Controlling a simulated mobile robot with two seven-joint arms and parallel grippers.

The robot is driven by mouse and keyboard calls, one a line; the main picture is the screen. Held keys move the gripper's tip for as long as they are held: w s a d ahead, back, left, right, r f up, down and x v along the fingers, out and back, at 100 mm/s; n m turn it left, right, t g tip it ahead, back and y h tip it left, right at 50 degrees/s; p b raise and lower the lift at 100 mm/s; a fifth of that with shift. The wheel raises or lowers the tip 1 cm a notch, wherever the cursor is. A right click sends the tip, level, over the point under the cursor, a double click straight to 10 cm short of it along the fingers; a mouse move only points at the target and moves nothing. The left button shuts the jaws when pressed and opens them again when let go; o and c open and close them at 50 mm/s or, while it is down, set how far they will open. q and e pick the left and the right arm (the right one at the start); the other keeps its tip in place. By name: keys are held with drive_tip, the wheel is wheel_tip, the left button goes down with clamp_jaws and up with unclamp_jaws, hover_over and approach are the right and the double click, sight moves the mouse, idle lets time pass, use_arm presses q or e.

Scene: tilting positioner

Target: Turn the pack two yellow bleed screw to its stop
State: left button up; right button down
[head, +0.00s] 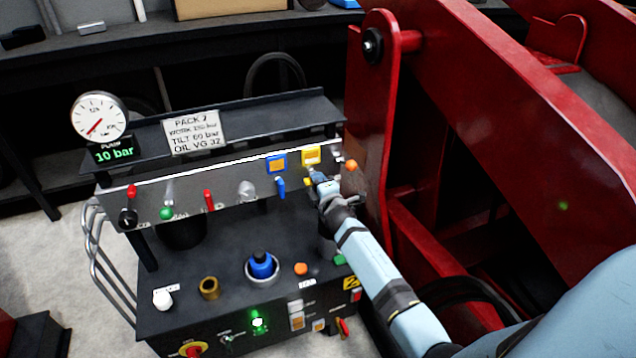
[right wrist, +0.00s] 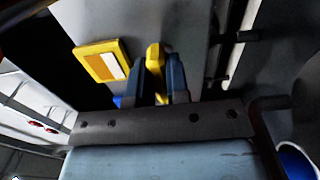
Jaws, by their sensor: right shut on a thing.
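The yellow bleed screw (head: 309,182) sits on the upper sloped panel of pack two, below a yellow tag (head: 311,154). My right gripper (head: 316,177) reaches it from the lower right and covers most of it in the head view. In the right wrist view, the yellow screw (right wrist: 154,57) stands between the two blue fingertips (right wrist: 160,78), which are shut on it. The yellow tag (right wrist: 102,62) lies just left of the fingers there. How far the screw is turned cannot be told. My left gripper is not in view.
A blue valve (head: 281,186) and blue tag sit left of the gripper. An orange knob (head: 351,165) is close on its right. The gauge (head: 99,117) stands above a 10 bar display. A red steel frame (head: 375,130) rises close beside my right arm.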

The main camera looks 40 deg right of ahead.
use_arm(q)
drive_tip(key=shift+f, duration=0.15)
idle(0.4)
use_arm(e)
drive_tip(key=c, duration=1.1)
unclamp_jaws()
use_arm(q)
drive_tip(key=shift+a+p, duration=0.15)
drive_tip(key=shift+p, duration=0.7)
use_arm(e)
drive_tip(key=v, duration=1.3)
drive_tip(key=shift+s+a+m, duration=0.2)
drive_tip(key=shift+s+m, duration=0.1)
drive_tip(key=shift+s, duration=0.05)
